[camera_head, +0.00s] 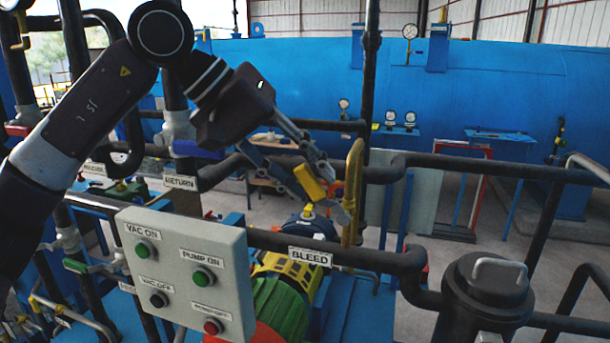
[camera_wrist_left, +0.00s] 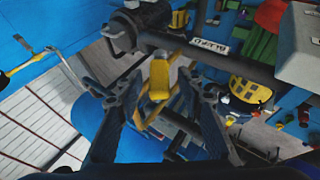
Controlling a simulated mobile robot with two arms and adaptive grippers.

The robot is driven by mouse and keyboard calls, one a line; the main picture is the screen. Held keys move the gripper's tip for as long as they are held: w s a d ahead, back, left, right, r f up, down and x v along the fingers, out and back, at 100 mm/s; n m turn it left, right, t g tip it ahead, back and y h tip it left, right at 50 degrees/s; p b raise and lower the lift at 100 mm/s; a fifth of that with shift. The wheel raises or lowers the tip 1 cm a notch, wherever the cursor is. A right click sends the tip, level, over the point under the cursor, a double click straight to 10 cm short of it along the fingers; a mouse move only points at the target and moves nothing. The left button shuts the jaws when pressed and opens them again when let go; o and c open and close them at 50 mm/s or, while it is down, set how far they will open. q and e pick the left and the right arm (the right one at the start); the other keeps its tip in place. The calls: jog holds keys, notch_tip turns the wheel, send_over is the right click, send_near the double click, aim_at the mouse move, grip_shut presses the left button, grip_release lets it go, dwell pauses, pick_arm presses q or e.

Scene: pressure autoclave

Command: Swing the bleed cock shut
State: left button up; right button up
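The bleed cock's yellow handle (camera_head: 309,182) stands tilted above the dark pipe with the BLEED label (camera_head: 310,257), near the centre of the head view. My left gripper (camera_head: 318,196) reaches down to it from the upper left. In the left wrist view the yellow handle (camera_wrist_left: 159,79) shows between the two spread fingers of my left gripper (camera_wrist_left: 150,88), with visible gaps on both sides. The gripper looks open, and I see no clear contact. The fingers partly hide the cock's body. My right gripper is not in view.
A grey control box (camera_head: 185,265) with buttons stands at the lower left of the cock. A yellow bent pipe (camera_head: 353,190) rises just right of the gripper. Dark pipes (camera_head: 460,163) run to the right, with a dark capped cylinder (camera_head: 487,290) at the lower right.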

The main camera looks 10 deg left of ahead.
pick_arm(q)
jog(key=v, duration=1.2)
jog(key=shift+a, duration=0.1)
jog(key=shift+c, duration=0.5)
